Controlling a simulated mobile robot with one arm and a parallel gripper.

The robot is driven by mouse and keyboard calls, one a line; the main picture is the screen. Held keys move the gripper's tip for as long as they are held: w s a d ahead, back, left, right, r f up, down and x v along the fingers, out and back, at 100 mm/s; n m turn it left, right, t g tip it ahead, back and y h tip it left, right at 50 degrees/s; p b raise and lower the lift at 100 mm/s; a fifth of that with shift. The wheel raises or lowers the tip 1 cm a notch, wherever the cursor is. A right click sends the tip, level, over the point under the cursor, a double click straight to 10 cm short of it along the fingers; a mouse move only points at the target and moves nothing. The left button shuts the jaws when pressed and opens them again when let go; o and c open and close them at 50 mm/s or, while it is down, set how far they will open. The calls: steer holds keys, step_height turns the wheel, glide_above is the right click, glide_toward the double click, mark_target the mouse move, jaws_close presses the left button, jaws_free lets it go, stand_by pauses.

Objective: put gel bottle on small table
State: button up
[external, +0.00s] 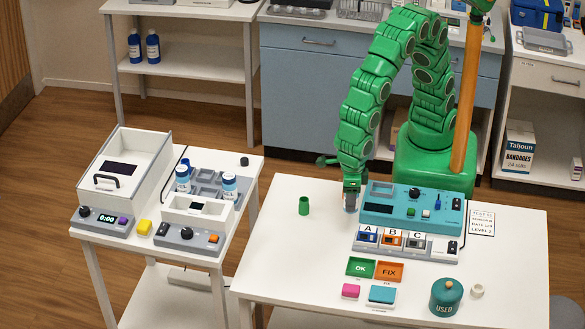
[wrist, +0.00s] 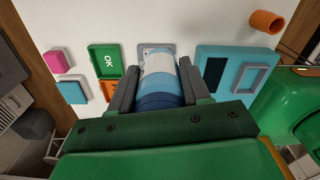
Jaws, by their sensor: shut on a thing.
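My gripper (external: 351,192) is low over the white table on the right, just left of the teal test device. In the wrist view my gripper (wrist: 152,85) has its two dark fingers on either side of a bottle (wrist: 160,75) with a white and light-blue body and a darker blue end; it is shut on this bottle. In the external view the bottle is mostly hidden by the fingers, and I cannot tell whether it touches the tabletop.
OK (external: 360,267) and FIX (external: 389,271) trays and a USED jar (external: 446,297) are nearer the front. The right table's left front is clear.

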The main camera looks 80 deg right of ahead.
steer(key=shift+s+d+r, duration=0.25)
steer(key=shift+d, duration=0.15)
steer(key=shift+s+d+r, duration=0.2)
steer(key=shift+d, duration=0.2)
